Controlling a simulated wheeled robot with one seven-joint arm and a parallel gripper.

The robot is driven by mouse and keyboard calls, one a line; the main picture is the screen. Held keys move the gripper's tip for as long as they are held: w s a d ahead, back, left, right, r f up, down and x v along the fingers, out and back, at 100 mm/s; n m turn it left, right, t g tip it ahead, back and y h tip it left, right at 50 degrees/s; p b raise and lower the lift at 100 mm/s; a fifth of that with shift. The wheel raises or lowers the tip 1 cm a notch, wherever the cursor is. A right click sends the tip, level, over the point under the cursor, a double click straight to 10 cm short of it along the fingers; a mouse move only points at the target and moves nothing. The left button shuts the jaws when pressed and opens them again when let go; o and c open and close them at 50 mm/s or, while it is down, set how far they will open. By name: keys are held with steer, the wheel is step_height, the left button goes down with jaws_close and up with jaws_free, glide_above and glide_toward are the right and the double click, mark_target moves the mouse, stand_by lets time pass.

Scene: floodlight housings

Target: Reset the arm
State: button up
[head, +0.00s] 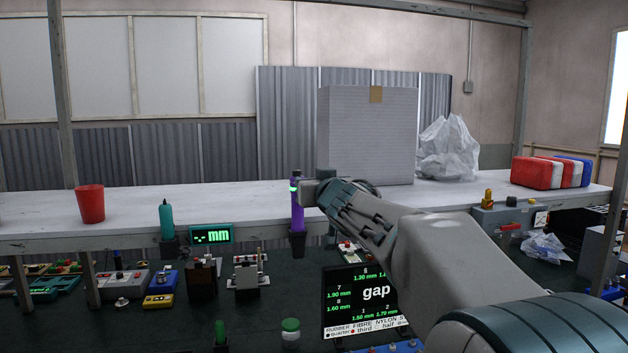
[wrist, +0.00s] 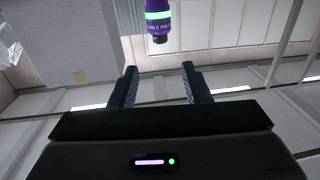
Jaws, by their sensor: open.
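My gripper (wrist: 158,78) is open in the wrist view, with both fingers apart and nothing between them. My arm reaches in from the right in the head view, and its end sits in front of the white shelf, close to a purple driver-like tool (head: 297,212). The tool stands upright in a dark holder and has a green band near its top. It also shows in the wrist view (wrist: 158,20), beyond the fingertips and apart from them. In the head view the fingers are too small and partly hidden to make out.
A large grey box (head: 365,130), a plastic bag (head: 447,150) and a red cup (head: 90,204) stand on the shelf (head: 240,203). Below are a teal tool (head: 166,219), a "gap" screen (head: 362,300) and several small devices on the dark bench (head: 195,328).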

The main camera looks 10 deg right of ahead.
steer(key=shift+s, duration=0.1)
stand_by(0.3)
steer(key=s+f+g, duration=0.7)
steer(key=s+f, duration=0.8)
steer(key=s, duration=0.3)
steer(key=s+a+f+m+g+h, duration=0.1)
steer(key=s+f+g, duration=0.6)
steer(key=s+f, duration=0.9)
steer(key=shift+s+a+f+g+h, duration=0.2)
steer(key=shift+s+f+g+h, duration=0.1)
steer(key=shift+s, duration=0.8)
